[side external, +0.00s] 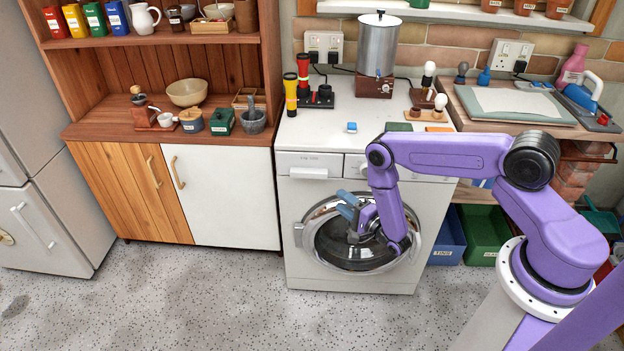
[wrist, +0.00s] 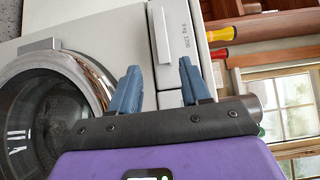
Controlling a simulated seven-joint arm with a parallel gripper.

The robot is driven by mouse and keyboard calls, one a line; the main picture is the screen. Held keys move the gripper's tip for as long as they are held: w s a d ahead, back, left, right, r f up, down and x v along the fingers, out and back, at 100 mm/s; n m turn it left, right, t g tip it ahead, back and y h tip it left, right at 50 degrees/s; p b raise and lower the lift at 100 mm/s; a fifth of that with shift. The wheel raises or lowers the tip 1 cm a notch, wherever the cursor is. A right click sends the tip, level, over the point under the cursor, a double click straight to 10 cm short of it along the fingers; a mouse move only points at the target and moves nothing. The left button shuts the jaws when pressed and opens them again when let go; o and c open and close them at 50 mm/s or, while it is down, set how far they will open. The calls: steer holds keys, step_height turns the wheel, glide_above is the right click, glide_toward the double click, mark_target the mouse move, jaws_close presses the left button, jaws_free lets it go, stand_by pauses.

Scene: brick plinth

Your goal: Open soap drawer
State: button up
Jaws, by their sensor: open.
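The washing machine (side external: 424,262) stands in the middle of the side view. Its soap drawer (side external: 304,160) is at the top left of the front and looks shut, with a grip bar (side external: 308,172) along its lower edge. In the wrist view the grip bar (wrist: 159,33) appears beyond my fingers, roughly between them. My purple gripper (side external: 345,204) has blue-grey fingers and is in front of the round door, below and right of the drawer. In the wrist view my gripper (wrist: 160,67) is open and empty, apart from the bar.
The round glass door (side external: 352,240) is shut behind my gripper, with its handle (side external: 298,235) at left. A metal urn (side external: 378,45), torches (side external: 291,95) and a blue sponge-like block (side external: 352,127) stand on the machine top. A cupboard (side external: 220,197) is at left. Floor in front is clear.

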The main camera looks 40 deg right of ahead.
mark_target(309, 177)
steer(key=w, duration=1.4)
steer(key=shift+w, duration=0.3)
steer(key=shift+c, duration=0.3)
jaws_close()
steer(key=shift+s, duration=0.1)
